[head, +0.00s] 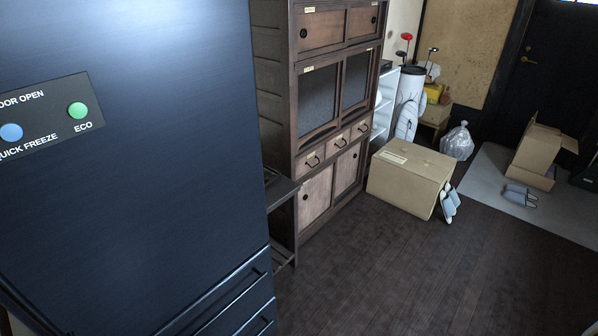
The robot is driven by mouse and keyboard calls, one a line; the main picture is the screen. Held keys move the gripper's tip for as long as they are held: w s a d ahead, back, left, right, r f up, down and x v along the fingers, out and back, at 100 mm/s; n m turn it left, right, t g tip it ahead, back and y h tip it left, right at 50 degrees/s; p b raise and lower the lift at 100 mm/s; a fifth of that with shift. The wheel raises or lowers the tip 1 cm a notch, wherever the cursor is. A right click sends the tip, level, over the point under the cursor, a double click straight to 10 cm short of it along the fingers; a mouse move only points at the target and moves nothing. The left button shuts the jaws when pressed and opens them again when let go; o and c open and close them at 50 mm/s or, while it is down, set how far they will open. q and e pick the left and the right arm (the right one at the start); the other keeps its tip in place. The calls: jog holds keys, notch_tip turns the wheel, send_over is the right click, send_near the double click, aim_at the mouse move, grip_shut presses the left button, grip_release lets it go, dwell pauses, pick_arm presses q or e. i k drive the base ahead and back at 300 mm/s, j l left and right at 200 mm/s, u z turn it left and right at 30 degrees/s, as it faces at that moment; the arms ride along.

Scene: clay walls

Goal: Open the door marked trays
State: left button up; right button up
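A tall dark wooden cabinet (294,95) stands at the middle top. It has upper wooden doors (322,30) with round dark pulls, two grey-panelled doors (318,98) below them, a row of small drawers (312,160) with handles, and lower wooden doors (315,190). All look shut. Small pale labels sit on several of these fronts, but their writing is too small to read, so I cannot tell which door is marked trays. Neither of my grippers is in view.
A large dark fridge (150,170) with a button panel fills the left, close to me. A low dark stand (283,190) sits between it and the cabinet. A cardboard box (408,180) stands right of the cabinet. The dark wooden floor (430,275) in front is clear.

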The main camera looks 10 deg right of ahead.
aim_at(316, 197)
jog(key=i+l, duration=0.25)
jog(key=l, duration=0.3)
jog(key=i+l, duration=0.3)
jog(key=l, duration=0.2)
jog(key=i+l, duration=0.25)
jog(key=l, duration=0.3)
jog(key=i+l, duration=0.25)
jog(key=l, duration=0.25)
jog(key=i+l+u, duration=0.1)
jog(key=i+l, duration=0.2)
jog(key=l, duration=0.25)
jog(key=i+l, duration=0.25)
jog(key=l, duration=0.3)
jog(key=i+l, duration=0.25)
jog(key=l, duration=0.3)
jog(key=i+l, duration=0.25)
jog(key=l, duration=0.3)
